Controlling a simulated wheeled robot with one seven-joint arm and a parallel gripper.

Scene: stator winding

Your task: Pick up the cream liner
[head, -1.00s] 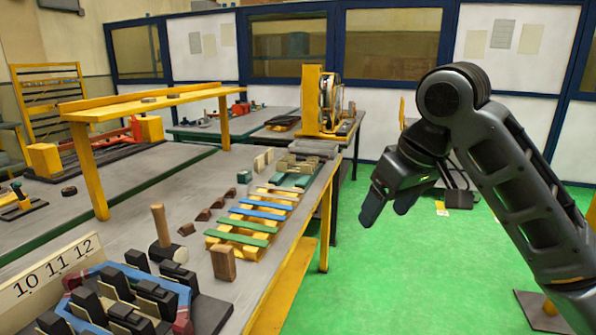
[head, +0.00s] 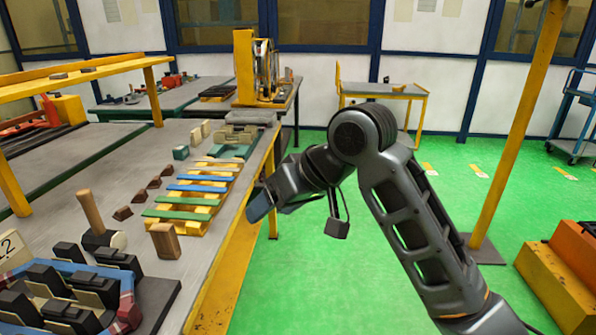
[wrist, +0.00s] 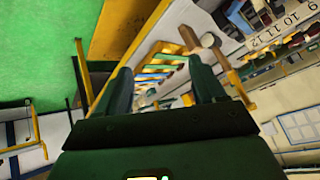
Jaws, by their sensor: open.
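A wooden rack (head: 182,228) on the bench carries green strips (head: 178,215), a blue strip (head: 196,188) and paler yellow-cream strips (head: 206,178). I cannot tell surely which pale piece is the cream liner. My gripper (head: 272,207) is open and empty, at the right edge of the bench in the head view, to the right of the rack. In the wrist view my two fingers (wrist: 163,88) stand apart, with the coloured strips (wrist: 155,75) seen beyond the gap.
The stator with black blocks (head: 70,295) is at the front left. Green floor (head: 330,280) lies right of the bench.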

